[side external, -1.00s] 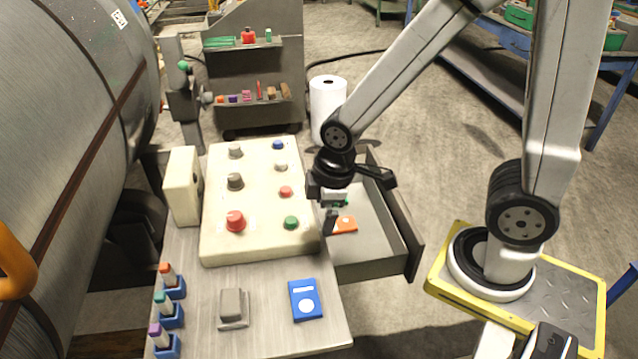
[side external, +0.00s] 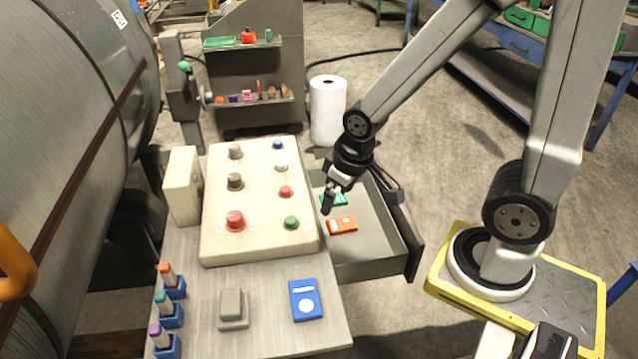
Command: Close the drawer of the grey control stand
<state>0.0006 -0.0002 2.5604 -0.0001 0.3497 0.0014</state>
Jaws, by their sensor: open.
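The drawer (side external: 375,262) of the grey control stand (side external: 265,338) is pulled out to the right, with its dark front panel (side external: 407,240) facing right. Inside it lie an orange item (side external: 342,225) and a green item (side external: 334,200), apart from each other. My gripper (side external: 327,203) is open and empty, above the left part of the drawer near the stand's edge. Its fingers point down and left. The height of the fingertips over the drawer floor is hard to tell. The drawer's far corner is partly hidden by my arm.
A cream control panel (side external: 222,205) with several knobs stands left of the drawer. A blue device (side external: 305,300) and a grey switch (side external: 232,308) lie on the stand top. A white paper roll (side external: 327,112) stands behind. The floor right of the drawer is clear up to my yellow-edged base.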

